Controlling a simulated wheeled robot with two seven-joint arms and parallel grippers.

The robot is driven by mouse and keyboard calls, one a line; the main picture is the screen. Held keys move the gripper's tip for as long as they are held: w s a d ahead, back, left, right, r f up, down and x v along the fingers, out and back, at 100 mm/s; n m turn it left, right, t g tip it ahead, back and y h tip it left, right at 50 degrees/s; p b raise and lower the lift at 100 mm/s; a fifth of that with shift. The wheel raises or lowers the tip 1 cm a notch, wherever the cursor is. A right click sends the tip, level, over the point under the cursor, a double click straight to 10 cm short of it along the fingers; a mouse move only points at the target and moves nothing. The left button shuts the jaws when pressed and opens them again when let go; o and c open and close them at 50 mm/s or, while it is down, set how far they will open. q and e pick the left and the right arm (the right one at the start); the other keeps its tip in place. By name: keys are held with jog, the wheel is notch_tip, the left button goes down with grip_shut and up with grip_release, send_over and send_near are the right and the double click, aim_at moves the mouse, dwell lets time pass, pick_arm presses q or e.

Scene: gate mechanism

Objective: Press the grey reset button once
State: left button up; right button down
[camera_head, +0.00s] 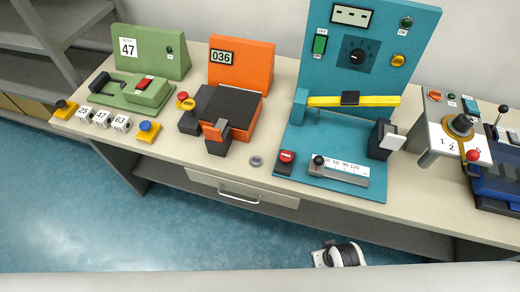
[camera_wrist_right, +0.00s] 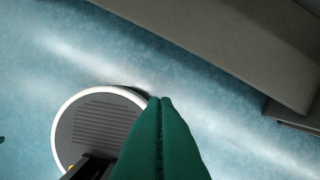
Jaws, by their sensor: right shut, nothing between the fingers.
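A small round grey button (camera_head: 256,161) sits on the bench top near its front edge, between the orange device and the teal gate panel. I cannot read any label on it. My right gripper (camera_wrist_right: 160,99) shows in the right wrist view as two green fingers pressed together, with nothing between them. It hangs over the blue floor, away from the bench top. The button does not show in the right wrist view. My left gripper is not in view.
The bench top (camera_head: 215,168) is clear around the button. The orange device (camera_head: 241,66) stands behind left. The teal gate panel (camera_head: 365,45), with a yellow bar (camera_head: 380,101) and a red button (camera_head: 286,157), stands right. A drawer handle (camera_head: 239,195) juts out below.

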jog(key=w+a+r+m+t+p, duration=0.1)
jog(key=w+r+m+p, duration=0.1)
jog(key=r, duration=0.5)
jog(key=w+a+r+m+p, duration=0.1)
jog(key=w+r+p, duration=0.15)
jog(key=r, duration=0.45)
jog(key=w+a+r+m+t+p, duration=0.1)
jog(key=w+a+r+m, duration=0.1)
jog(key=r, duration=0.4)
jog(key=w+a+r+m+t+y, duration=0.1)
jog(key=w+a+r+m+t, duration=0.1)
jog(key=w+a+m, duration=0.6)
jog(key=w+a+r+m+t+y+p, duration=0.1)
jog(key=w+a+r+m+y, duration=0.1)
jog(key=w+a+m, duration=0.5)
jog(key=shift+w+a+r+m+t+y, duration=0.15)
jog(key=shift+w+a+m+t+y, duration=0.2)
jog(key=shift+w+m, duration=1.85)
jog(key=shift+w, duration=0.15)
